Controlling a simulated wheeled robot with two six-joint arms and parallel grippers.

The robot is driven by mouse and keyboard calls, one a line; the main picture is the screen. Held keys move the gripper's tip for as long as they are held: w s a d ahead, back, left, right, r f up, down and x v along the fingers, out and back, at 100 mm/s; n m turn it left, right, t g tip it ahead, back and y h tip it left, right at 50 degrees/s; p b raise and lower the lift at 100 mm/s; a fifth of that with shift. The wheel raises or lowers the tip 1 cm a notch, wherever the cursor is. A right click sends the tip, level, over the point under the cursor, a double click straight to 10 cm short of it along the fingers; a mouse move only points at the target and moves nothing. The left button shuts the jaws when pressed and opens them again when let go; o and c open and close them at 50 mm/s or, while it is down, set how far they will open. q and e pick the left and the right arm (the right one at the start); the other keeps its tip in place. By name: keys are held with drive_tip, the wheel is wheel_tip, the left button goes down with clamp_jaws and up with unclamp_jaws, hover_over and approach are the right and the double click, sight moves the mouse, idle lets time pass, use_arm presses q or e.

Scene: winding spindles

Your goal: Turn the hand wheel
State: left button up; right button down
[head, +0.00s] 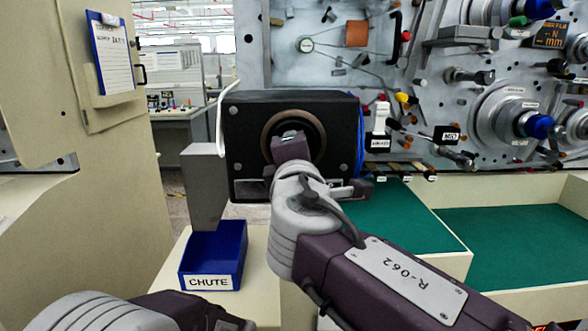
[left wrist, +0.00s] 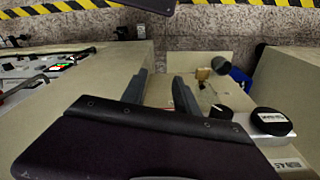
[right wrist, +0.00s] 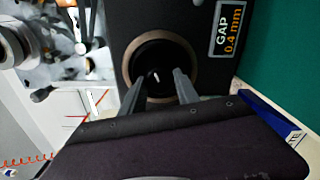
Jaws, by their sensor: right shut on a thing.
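A black box (head: 240,130) on the machine carries a brown ring with a dark round centre, which looks like the hand wheel (head: 313,121). In the right wrist view the dark wheel (right wrist: 156,62) has a short white mark. My right gripper (head: 288,143) is at the front of the wheel; in its wrist view its two fingers (right wrist: 157,88) stand apart at the wheel's dark centre, gripping it. The gripper hides part of the wheel in the head view. My left gripper (left wrist: 163,88) is open with nothing between its fingers, low at the left.
A blue bin (head: 240,252) labelled CHUTE stands below a grey block (head: 205,185). A label (right wrist: 229,30) on the box reads GAP 0.4 mm. Green-lined trays (head: 510,235) lie at the right. Spindles and rollers (head: 505,115) cover the panel behind. A cream cabinet (head: 100,220) stands left.

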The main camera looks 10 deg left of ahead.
drive_tip(key=shift+f+m+b, duration=0.1)
drive_tip(key=shift+m+b, duration=2.4)
drive_tip(key=shift+m, duration=1.3)
drive_tip(key=shift+m, duration=0.3)
drive_tip(key=c, duration=0.9)
unclamp_jaws()
drive_tip(key=b+v, duration=0.1)
drive_tip(key=v, duration=0.8)
drive_tip(key=shift+b, duration=0.35)
